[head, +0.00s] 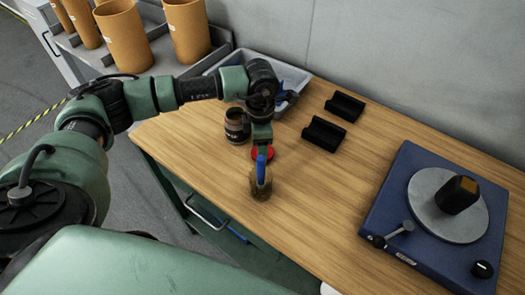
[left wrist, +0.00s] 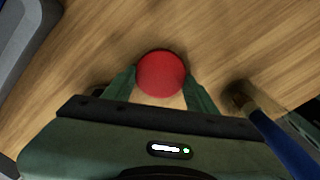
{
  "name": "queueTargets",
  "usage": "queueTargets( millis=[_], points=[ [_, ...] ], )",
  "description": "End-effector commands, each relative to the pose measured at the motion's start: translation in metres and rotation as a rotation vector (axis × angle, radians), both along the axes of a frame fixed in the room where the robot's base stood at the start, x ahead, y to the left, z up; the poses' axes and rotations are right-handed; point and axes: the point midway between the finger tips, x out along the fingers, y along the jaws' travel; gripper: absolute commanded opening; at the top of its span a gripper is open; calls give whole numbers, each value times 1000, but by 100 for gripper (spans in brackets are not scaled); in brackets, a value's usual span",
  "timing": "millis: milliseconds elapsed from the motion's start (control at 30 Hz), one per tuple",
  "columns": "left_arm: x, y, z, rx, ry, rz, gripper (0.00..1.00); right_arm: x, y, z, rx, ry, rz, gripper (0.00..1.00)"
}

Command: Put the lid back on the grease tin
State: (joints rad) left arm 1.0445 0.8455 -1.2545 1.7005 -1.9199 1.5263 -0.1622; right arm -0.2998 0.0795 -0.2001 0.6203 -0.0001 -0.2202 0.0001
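The red lid (head: 262,153) is a round disc beneath my left gripper at the table's left part. In the left wrist view the lid (left wrist: 161,74) sits between the two green fingers. My left gripper (left wrist: 161,80) has a fingertip against each side of it, with no clear gap, so it looks shut on the lid. I cannot tell whether the lid touches the table. The grease tin (head: 237,125), a dark labelled can, stands upright to the left of the gripper, without a lid on it. My right gripper is not in view.
A jar (head: 262,189) with a blue-handled brush (head: 261,170) stands close in front of the lid. A grey tray (head: 298,78) is behind. Two black blocks (head: 324,133) (head: 346,105) and a blue turntable unit (head: 390,220) are to the right. Wood between them is clear.

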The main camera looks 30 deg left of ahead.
Motion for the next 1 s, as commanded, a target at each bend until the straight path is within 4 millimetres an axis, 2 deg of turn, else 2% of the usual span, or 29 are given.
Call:
queueTargets(
  millis=[333, 533, 667, 1000],
  points=[
    [0, 0, 2, 0, -1, 0, 20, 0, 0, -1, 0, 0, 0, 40],
    [1, 0, 17, -1, -3, 0, 20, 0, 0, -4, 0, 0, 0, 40],
    [1, 0, 40, -2, -5, 0, 20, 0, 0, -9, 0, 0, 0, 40],
    [1, -1, 127, -1, -7, 0, 20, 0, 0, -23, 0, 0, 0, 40]
  ],
)
